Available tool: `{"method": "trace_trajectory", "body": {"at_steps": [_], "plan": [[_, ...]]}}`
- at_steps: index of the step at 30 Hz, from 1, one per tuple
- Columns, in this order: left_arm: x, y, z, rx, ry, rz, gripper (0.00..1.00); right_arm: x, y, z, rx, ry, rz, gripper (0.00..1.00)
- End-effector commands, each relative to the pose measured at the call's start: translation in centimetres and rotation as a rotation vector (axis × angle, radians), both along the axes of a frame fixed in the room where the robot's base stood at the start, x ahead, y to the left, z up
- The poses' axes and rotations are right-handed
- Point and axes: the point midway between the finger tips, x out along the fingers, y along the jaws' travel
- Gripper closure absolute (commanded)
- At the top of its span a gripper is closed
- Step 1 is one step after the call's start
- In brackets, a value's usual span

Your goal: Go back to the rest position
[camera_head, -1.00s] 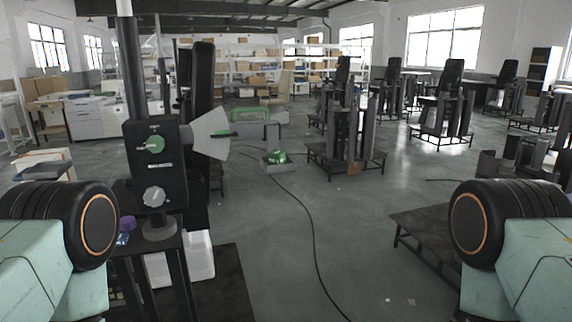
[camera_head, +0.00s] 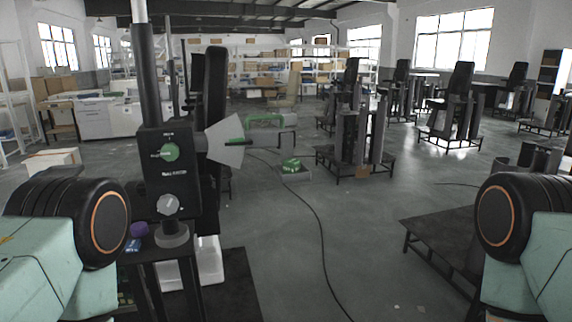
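Neither of my grippers shows in the head view. Only my own teal arm links with round black joints show at the lower left and lower right. A dark lift column with a control box (camera_head: 166,172) stands close in front, left of centre. The box has a green knob (camera_head: 169,153) and a grey knob (camera_head: 168,204) on its face. A pale fan-shaped plate (camera_head: 226,141) sticks out at its right.
A white bin (camera_head: 210,262) stands below the control box on a dark mat. A low dark platform (camera_head: 440,235) is at the right. A black cable (camera_head: 318,225) runs along the open floor between. Several lift columns (camera_head: 360,135) stand further back.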

Motion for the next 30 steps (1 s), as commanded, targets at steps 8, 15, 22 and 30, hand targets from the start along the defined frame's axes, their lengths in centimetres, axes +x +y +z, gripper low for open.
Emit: {"method": "trace_trajectory", "body": {"at_steps": [8,15,22,30], "plan": [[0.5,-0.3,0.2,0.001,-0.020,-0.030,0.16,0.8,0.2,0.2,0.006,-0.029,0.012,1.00],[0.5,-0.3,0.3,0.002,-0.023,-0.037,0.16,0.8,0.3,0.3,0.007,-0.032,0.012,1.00],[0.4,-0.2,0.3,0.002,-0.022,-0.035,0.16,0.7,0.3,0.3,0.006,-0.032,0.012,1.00],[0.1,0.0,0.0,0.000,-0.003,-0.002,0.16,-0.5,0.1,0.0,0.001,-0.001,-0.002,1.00]]}}
